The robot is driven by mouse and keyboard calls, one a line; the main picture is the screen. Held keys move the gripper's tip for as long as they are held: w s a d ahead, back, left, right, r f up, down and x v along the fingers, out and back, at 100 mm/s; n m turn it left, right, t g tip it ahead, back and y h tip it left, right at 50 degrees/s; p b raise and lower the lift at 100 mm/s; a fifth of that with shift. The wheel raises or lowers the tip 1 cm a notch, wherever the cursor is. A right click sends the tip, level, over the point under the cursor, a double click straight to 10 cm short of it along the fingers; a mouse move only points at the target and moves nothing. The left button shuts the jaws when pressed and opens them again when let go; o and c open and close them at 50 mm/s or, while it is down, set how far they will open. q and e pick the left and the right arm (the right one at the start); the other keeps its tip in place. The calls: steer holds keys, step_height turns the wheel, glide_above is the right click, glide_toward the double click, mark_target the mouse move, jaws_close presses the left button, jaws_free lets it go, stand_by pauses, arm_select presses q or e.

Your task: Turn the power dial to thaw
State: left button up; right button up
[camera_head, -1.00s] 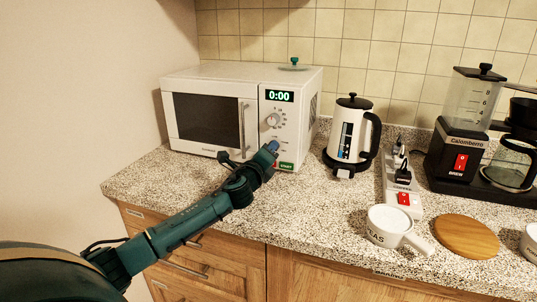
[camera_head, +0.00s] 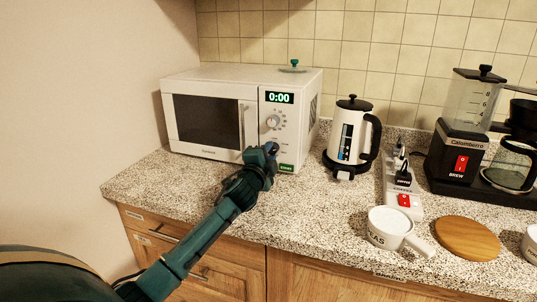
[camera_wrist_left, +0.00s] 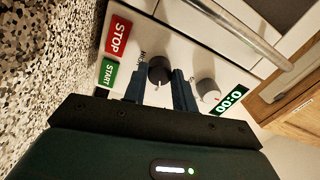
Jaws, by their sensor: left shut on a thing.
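The white microwave (camera_head: 215,79) stands at the back left of the counter, its door shut. Its display (camera_head: 280,98) reads 0:00. My left gripper (camera_head: 272,149) is at the control panel, below that dial. In the left wrist view, its blue fingers (camera_wrist_left: 160,80) are shut on a dark lower dial (camera_wrist_left: 159,68), one on each side. The head view hides this dial behind the gripper. Its setting is not readable. My right gripper is not in view.
The green START button (camera_head: 286,168) is just below my gripper, and the red STOP button (camera_wrist_left: 117,36) is close by. A white kettle (camera_head: 349,130), a power strip (camera_head: 403,200) and a white cup (camera_head: 389,220) stand to the right. The front-left counter is clear.

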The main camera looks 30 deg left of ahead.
arm_select(q)
steer(key=shift+n, duration=0.7)
steer(key=o, duration=1)
steer(key=shift+c, duration=0.2)
steer(key=v, duration=1.3)
steer(key=shift+s, duration=0.15)
